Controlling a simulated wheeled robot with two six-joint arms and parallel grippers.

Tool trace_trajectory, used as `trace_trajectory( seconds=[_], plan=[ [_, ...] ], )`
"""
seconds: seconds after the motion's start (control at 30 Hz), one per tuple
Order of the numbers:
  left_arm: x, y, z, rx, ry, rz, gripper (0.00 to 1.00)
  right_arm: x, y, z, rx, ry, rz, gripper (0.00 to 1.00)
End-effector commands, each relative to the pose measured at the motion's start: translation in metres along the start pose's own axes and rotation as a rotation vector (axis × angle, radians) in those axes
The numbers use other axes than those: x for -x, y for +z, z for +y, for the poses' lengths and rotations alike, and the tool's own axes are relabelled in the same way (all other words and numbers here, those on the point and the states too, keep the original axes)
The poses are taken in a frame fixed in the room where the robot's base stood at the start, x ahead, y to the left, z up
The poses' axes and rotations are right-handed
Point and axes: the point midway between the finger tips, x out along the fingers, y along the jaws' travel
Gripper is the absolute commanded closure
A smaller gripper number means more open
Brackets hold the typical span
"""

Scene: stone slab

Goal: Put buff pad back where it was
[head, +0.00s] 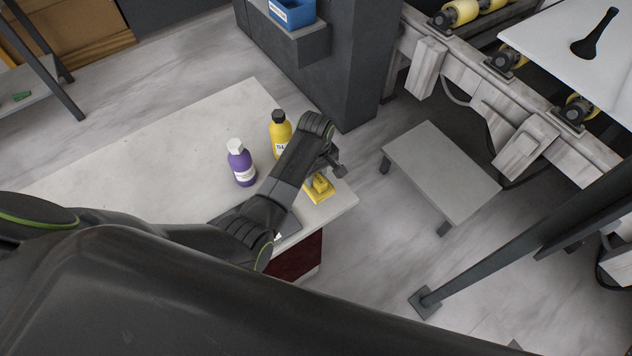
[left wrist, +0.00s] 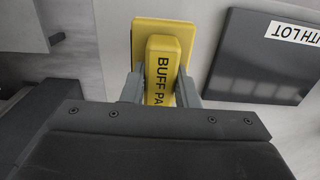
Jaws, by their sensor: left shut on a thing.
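The buff pad (head: 318,190) is a yellow block with a wider yellow base, near the right corner of the light stone slab (head: 330,208). In the left wrist view the buff pad (left wrist: 163,45) shows the black lettering "BUFF PA", the rest hidden by my wrist. My left gripper (left wrist: 160,88) has a finger on each side of its raised grip and is shut on it. In the head view my left gripper (head: 335,172) is over the slab's right end. I cannot tell whether the pad touches the slab. My right gripper is not in view.
A purple bottle (head: 241,165) and a yellow bottle (head: 280,133) stand on the slab close to my left forearm. A dark plate (left wrist: 265,55) labelled "ITH LOT" lies beside the pad. A low grey bench (head: 440,170) stands to the right.

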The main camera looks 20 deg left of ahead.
Motion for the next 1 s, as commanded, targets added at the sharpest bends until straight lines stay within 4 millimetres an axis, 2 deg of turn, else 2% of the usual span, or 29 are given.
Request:
trace_trajectory(
  seconds=[0.07,0.23,0.33,0.47,0.8,0.83,0.97,1.0],
  plan=[
    [-0.006,0.000,0.000,0.000,-0.002,0.000,0.94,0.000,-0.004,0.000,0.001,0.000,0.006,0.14],
    [-0.030,0.000,-0.001,0.000,-0.003,-0.001,0.94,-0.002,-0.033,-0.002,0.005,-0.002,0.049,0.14],
    [-0.039,0.000,0.000,0.000,-0.001,0.000,0.94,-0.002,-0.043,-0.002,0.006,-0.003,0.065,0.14],
    [-0.043,0.000,0.000,0.000,0.001,0.000,0.94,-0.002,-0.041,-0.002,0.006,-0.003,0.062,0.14],
    [-0.047,0.000,0.000,0.000,0.001,0.000,0.94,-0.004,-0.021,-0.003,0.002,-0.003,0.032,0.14],
    [-0.046,0.000,0.000,0.000,0.001,0.000,0.69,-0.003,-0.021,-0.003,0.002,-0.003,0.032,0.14],
    [-0.045,0.000,0.000,0.000,0.000,0.000,0.52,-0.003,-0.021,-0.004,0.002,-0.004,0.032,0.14],
    [-0.045,0.000,0.000,0.000,0.000,0.000,0.51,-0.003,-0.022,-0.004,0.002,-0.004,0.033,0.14]
  ],
)
